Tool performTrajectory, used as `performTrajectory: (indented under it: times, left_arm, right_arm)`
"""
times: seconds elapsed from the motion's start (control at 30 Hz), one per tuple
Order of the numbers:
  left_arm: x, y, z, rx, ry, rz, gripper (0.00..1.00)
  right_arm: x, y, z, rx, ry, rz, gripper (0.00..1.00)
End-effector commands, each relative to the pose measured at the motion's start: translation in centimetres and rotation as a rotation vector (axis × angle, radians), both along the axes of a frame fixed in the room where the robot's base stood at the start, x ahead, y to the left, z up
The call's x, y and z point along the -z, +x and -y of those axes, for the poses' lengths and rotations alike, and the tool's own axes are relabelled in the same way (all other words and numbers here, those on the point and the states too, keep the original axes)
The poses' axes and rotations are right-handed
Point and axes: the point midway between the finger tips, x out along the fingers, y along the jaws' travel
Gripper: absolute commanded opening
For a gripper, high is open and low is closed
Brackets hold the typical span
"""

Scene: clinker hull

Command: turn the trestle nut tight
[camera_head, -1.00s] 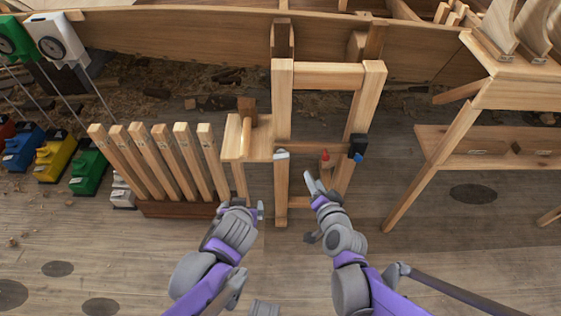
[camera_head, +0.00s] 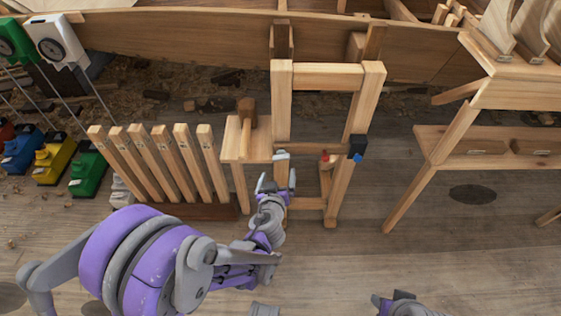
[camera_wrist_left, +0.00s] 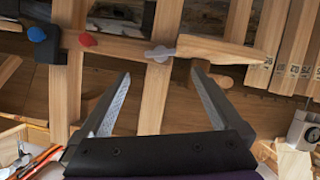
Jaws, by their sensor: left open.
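The trestle is a pale wooden frame (camera_head: 325,75) standing against the hull. A small grey wing-shaped nut (camera_head: 281,155) sits on its left post. In the left wrist view the nut (camera_wrist_left: 160,53) lies just beyond and between my fingertips, its wings roughly level. My left gripper (camera_head: 277,181) is open and empty just below the nut, apart from it. Its two fingers also show in the wrist view (camera_wrist_left: 160,80). My right gripper (camera_head: 393,302) is low at the bottom edge, partly cut off, far from the trestle.
A red knob (camera_head: 324,157) and a black block with a blue knob (camera_head: 357,148) sit on the trestle's right side. A mallet (camera_head: 247,120) rests on a small shelf (camera_head: 260,149) at left. Several upright slats (camera_head: 175,165) stand further left. A workbench (camera_head: 500,140) is at right.

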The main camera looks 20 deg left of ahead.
Motion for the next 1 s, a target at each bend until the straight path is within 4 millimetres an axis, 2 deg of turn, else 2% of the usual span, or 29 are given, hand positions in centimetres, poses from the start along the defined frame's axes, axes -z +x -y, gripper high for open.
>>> performTrajectory:
  times: [0.3, 0.5, 0.63, 0.9, 1.0]
  left_arm:
    - [2.4, 5.6, -1.1, -0.003, 0.001, -0.001, 1.0]
    - [3.3, 7.9, -1.5, -0.002, 0.001, -0.002, 1.0]
    - [3.5, 8.6, -1.6, -0.001, 0.001, -0.002, 1.0]
    - [3.5, 8.7, -1.6, -0.002, 0.0, -0.002, 1.0]
    - [3.5, 8.6, -1.6, -0.002, 0.0, -0.002, 0.84]
  right_arm:
    - [1.8, 0.3, -0.1, 0.0, 0.002, -0.003, 0.45]
    - [2.4, 0.4, -0.1, 0.0, 0.003, -0.004, 0.45]
    - [2.5, 0.5, -0.1, 0.0, 0.003, -0.004, 0.45]
    - [2.5, 0.5, -0.1, 0.0, 0.003, -0.004, 0.45]
    - [2.5, 0.5, -0.1, 0.0, 0.003, -0.004, 0.45]
